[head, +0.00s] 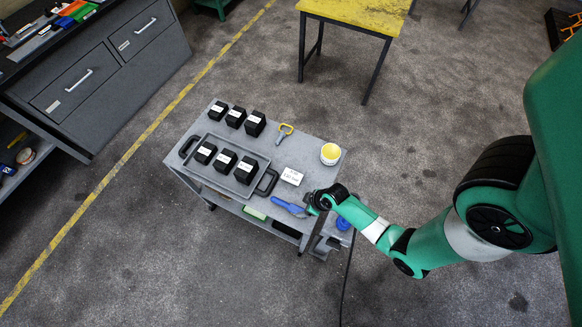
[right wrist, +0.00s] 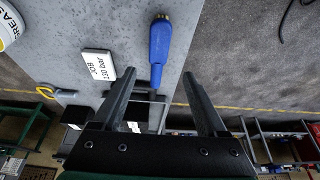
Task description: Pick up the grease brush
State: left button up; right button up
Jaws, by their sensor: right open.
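A blue-handled tool (head: 290,207), likely the grease brush, lies near the front right edge of the grey trolley top. In the head view my right gripper (head: 313,206) is at the tool's right end. A grease tub (head: 330,153) stands at the trolley's right corner. My left gripper is not in view.
A white card (head: 291,176) lies beside the tool. A yellow table (head: 355,12) stands behind; a dark workbench (head: 85,60) stands left.

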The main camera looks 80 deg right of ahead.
jog(key=b, duration=0.4)
send_over(293, 208)
jog(key=s, duration=0.2)
notch_tip(293, 208, down, 5)
jog(key=shift+s+a+r, duration=0.15)
jog(key=shift+r, duration=0.05)
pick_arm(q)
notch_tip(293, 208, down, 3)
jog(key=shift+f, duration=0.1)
pick_arm(e)
jog(key=shift+w+f, duration=0.25)
jog(key=shift+f, duration=0.2)
jog(key=b+x, duration=0.2)
jog(key=x, duration=0.3)
jog(key=shift+s+f, duration=0.1)
jog(key=shift+f, duration=0.05)
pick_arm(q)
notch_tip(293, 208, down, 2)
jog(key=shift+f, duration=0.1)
pick_arm(e)
grip_shut()
